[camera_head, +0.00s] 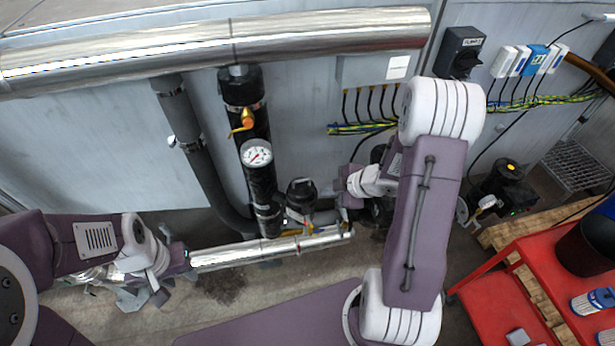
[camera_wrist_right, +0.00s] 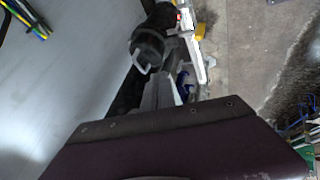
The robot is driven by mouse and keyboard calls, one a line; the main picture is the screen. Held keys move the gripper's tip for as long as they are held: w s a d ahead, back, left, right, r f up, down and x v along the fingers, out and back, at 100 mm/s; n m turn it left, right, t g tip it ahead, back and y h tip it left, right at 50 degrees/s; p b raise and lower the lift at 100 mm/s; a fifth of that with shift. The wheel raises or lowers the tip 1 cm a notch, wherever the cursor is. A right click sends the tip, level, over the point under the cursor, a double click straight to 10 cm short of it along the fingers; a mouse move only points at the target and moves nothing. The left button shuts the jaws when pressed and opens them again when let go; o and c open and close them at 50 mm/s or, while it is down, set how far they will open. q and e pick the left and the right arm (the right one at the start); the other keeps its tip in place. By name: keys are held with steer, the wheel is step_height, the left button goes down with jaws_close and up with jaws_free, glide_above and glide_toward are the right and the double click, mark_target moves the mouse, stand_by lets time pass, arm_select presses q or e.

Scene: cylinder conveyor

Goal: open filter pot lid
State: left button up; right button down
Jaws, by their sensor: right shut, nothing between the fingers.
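A black filter pot (camera_head: 301,191) with a dark rounded lid sits on the horizontal pipework at the lower middle of the head view. In the right wrist view a black cap with a light handle (camera_wrist_right: 148,46) shows at the top, apparently this lid. My right gripper (camera_head: 346,196) is shut and empty, just to the right of the pot and apart from its lid in the head view. Its grey fingers (camera_wrist_right: 160,92) point toward the cap in the wrist view. My left gripper (camera_head: 147,290) is low at the left, near the silver pipe's end; its jaw opening is unclear.
A shiny silver pipe (camera_head: 270,249) runs below the pot. A black vertical pipe with a pressure gauge (camera_head: 257,154) and an orange valve handle (camera_head: 244,121) stands to its left. Cables (camera_head: 360,128) hang on the wall. A red table (camera_head: 500,309) stands at the right.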

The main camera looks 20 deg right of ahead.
glide_toward(307, 193)
steer(key=a+f, duration=0.1)
steer(key=a, duration=0.1)
steer(key=w+a+f, duration=0.1)
steer(key=f, duration=0.1)
steer(key=shift+w+a+f+b, duration=0.1)
steer(key=shift+a+b, duration=0.2)
steer(key=shift+a, duration=0.05)
steer(key=w, duration=0.1)
steer(key=w+p, duration=0.2)
steer(key=shift+w+r, duration=0.3)
steer(key=shift+w+d+f+p, duration=0.1)
steer(key=shift+w+d+p, duration=0.05)
steer(key=shift+w+p, duration=0.2)
